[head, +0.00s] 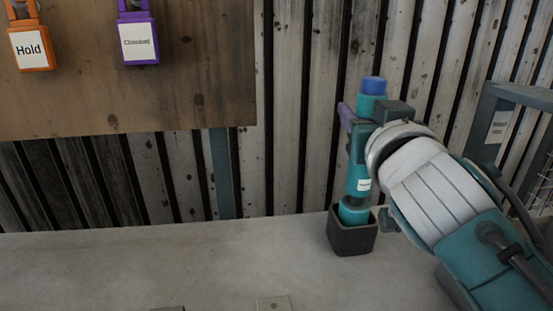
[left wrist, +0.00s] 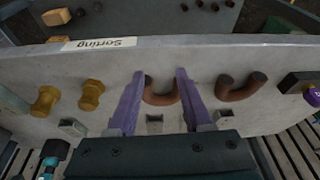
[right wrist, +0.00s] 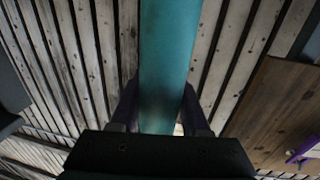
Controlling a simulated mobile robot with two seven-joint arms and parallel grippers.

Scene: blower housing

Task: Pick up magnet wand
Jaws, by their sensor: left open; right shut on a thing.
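The magnet wand (head: 359,180) is a teal upright rod with a blue top and a small white label. In the head view its lower end is at the mouth of a dark square cup (head: 351,238); I cannot tell how deep it sits. My right gripper (head: 364,122) is shut on the wand's upper part. The wand also fills the middle of the right wrist view (right wrist: 168,60), between the fingers. My left gripper (left wrist: 160,78) is open and shows only in the left wrist view, its purple fingers either side of a brown curved part (left wrist: 161,97).
A wooden board (head: 190,95) holds an orange "Hold" tag (head: 31,50) and a purple "Checked" tag (head: 138,42). The grey bench (head: 200,265) is mostly clear left of the cup. Yellow parts (left wrist: 91,95) and another brown curved part (left wrist: 241,87) lie near my left gripper.

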